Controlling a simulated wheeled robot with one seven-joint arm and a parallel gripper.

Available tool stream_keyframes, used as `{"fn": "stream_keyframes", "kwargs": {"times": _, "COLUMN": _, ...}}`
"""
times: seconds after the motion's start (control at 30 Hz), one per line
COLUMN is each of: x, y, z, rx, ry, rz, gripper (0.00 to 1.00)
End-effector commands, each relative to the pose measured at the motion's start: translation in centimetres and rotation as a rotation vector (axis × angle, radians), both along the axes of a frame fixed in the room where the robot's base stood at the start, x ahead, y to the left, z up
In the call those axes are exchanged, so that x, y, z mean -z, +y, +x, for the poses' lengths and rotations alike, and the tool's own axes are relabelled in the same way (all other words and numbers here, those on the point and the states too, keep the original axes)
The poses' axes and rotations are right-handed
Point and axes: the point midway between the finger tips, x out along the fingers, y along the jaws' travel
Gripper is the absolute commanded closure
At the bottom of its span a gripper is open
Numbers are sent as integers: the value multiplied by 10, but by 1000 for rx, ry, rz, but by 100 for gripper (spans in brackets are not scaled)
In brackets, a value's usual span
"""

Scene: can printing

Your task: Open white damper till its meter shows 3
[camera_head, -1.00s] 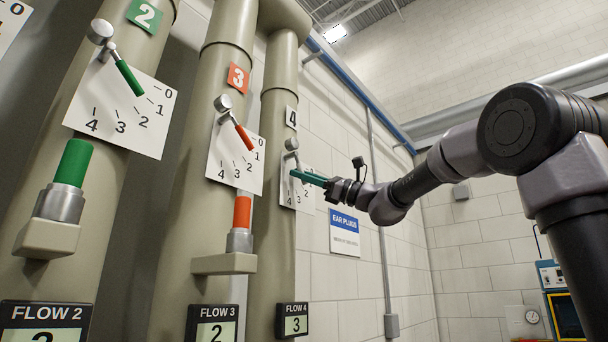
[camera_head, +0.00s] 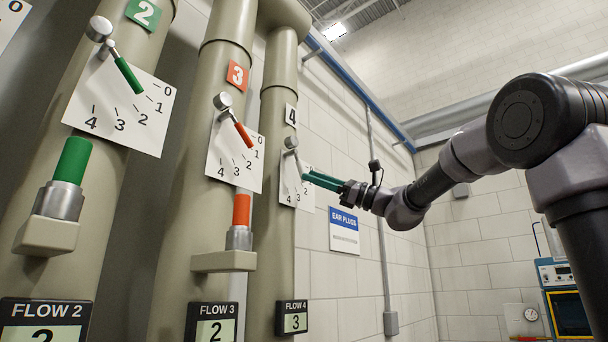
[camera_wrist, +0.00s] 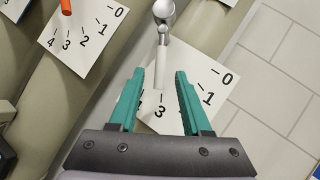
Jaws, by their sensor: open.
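The white damper handle (camera_head: 298,164) hangs from its grey pivot on pipe 4. In the wrist view the white handle (camera_wrist: 162,66) points at the 3 on its white dial plate (camera_wrist: 208,70). The FLOW 4 meter (camera_head: 294,322) reads 3. My gripper (camera_head: 308,180) has teal fingers and is just right of the dial in the head view. In the wrist view my gripper (camera_wrist: 160,74) is open, with one finger on each side of the handle's line and a gap on both sides. Nothing is held.
A green damper handle (camera_head: 128,76) is on pipe 2 at the left. An ear plugs sign (camera_head: 344,232) is on the wall.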

Motion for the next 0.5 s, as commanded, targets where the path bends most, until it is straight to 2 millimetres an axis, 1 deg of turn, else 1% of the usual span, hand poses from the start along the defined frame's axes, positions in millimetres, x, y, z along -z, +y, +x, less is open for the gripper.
{"fn": "stream_keyframes", "kwargs": {"times": 0.03, "x": 4, "y": -10, "z": -2, "rx": 3, "ry": 1, "rz": 1, "gripper": 52}}
{"fn": "stream_keyframes", "kwargs": {"times": 0.2, "x": 18, "y": -39, "z": -7, "rx": 2, "ry": 2, "rz": 2, "gripper": 52}}
{"fn": "stream_keyframes", "kwargs": {"times": 0.33, "x": 25, "y": -53, "z": -9, "rx": 1, "ry": 0, "rz": 1, "gripper": 52}}
{"fn": "stream_keyframes", "kwargs": {"times": 0.5, "x": 28, "y": -59, "z": -11, "rx": 0, "ry": 0, "rz": 0, "gripper": 52}}
